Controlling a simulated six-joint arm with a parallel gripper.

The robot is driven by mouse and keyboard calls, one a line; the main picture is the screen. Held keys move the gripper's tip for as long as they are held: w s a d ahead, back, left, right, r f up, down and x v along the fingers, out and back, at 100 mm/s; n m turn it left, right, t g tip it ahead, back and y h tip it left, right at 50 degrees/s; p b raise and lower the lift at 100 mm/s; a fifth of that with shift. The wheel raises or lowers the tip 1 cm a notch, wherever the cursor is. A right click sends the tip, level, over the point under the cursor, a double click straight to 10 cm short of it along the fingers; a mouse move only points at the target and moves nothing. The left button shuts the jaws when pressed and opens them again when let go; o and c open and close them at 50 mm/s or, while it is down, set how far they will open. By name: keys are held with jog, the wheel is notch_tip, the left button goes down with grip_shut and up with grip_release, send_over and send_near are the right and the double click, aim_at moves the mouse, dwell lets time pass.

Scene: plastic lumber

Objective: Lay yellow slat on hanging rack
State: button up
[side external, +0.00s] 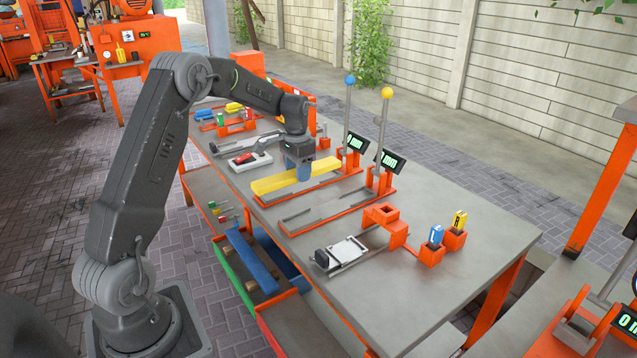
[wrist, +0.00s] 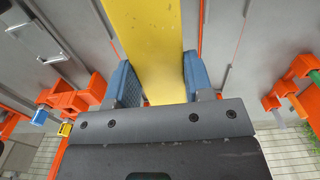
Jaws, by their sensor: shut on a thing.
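The yellow slat (side external: 280,182) is long and flat. It lies lengthwise at or just above the orange-edged fixture with the blue-ball post; I cannot tell if it touches. In the wrist view the slat (wrist: 150,30) runs between the blue finger pads of my gripper (wrist: 155,85). A rack-like frame with a green side (side external: 236,272) and wooden bars sits below the table's near edge. A blue slat (side external: 252,262) lies on it.
Posts with a blue ball (side external: 350,79) and a yellow ball (side external: 387,92) stand behind the slat, beside displays. A second fixture (side external: 325,207) is empty. A white-plated device (side external: 342,252) and orange holders (side external: 431,253) stand at right. The table's right front is clear.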

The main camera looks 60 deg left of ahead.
aim_at(289, 171)
jog(key=shift+s+a+r, duration=0.85)
jog(key=shift+s+r, duration=0.1)
jog(key=shift+r, duration=0.1)
jog(key=r, duration=0.5)
jog(key=shift+s+d, duration=0.1)
jog(key=shift+d, duration=0.15)
jog(key=s+d+r+m, duration=0.15)
jog(key=d+m, duration=0.25)
jog(key=d, duration=0.5)
jog(key=s+d+f+m, duration=0.1)
jog(key=s+d+m, duration=0.1)
jog(key=d+m, duration=0.5)
jog(key=s+d+m, duration=0.7)
jog(key=s+d, duration=0.5)
jog(key=d, duration=0.4)
notch_tip(289, 171, down, 21)
jog(key=shift+w+a, duration=0.25)
jog(key=shift+w, duration=0.05)
jog(key=shift+f, duration=0.15)
jog(key=shift+f, duration=4.25)
